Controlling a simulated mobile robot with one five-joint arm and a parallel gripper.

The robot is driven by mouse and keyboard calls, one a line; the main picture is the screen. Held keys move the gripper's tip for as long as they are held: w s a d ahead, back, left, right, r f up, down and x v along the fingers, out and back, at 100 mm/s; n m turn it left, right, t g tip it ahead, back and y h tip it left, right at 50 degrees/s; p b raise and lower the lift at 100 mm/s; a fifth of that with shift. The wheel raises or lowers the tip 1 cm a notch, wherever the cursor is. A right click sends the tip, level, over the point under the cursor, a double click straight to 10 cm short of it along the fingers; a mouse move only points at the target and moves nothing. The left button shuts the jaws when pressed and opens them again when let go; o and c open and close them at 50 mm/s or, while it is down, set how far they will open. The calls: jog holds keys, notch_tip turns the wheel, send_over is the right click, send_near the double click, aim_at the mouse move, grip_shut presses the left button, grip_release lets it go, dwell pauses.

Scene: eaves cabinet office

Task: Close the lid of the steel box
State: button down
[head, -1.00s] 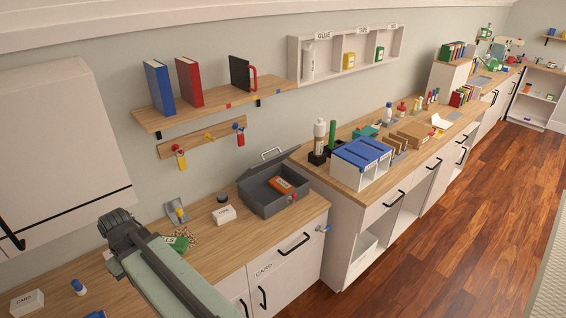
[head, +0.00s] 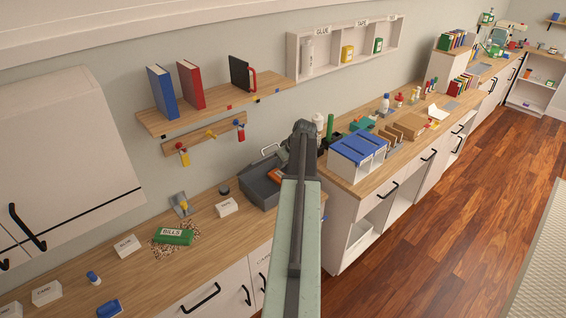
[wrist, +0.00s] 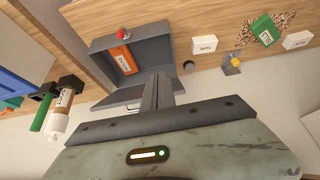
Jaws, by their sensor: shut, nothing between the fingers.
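The grey steel box (head: 256,190) stands on the wooden counter against the wall, partly behind my arm in the head view. Its lid stands open on the wall side, with a wire handle (head: 270,149). In the wrist view the open box (wrist: 101,58) holds an orange labelled item (wrist: 119,60). The lid (wrist: 118,97) spreads below the box there. My gripper (wrist: 157,78) is shut and empty, its fingers overlapping the lid's right part in the wrist view. Whether they touch it I cannot tell. In the head view my gripper (head: 303,130) is seen mostly from behind.
A white carton (head: 227,207), a dark round item (head: 223,189) and a yellow-knobbed plate (head: 181,205) stand left of the box. A blue-topped organiser (head: 357,147) and a tall white bottle (wrist: 59,120) are on the other side. A shelf (head: 215,107) hangs above.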

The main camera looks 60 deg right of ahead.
jog(key=w+d, duration=0.2)
jog(key=w, duration=0.3)
jog(key=w+d, duration=0.1)
jog(key=w, duration=0.5)
jog(key=w+d, duration=0.2)
jog(key=w, duration=0.3)
jog(key=shift+w+d, duration=0.35)
jog(key=f+b, duration=0.4)
jog(key=shift+a+f+b, duration=0.2)
jog(key=shift+f+b, duration=0.1)
jog(key=shift+f, duration=0.05)
jog(key=shift+s, duration=0.15)
jog(key=s+a+f+b, duration=0.3)
jog(key=s, duration=0.8)
jog(key=shift+s+a+f, duration=0.15)
jog(key=shift+a, duration=0.25)
jog(key=d+p+v, duration=0.1)
jog(key=p+v, duration=0.4)
jog(key=v, duration=0.1)
jog(key=shift+a+r+p, duration=0.3)
jog(key=shift+a+r, duration=0.05)
jog(key=shift+a, duration=0.15)
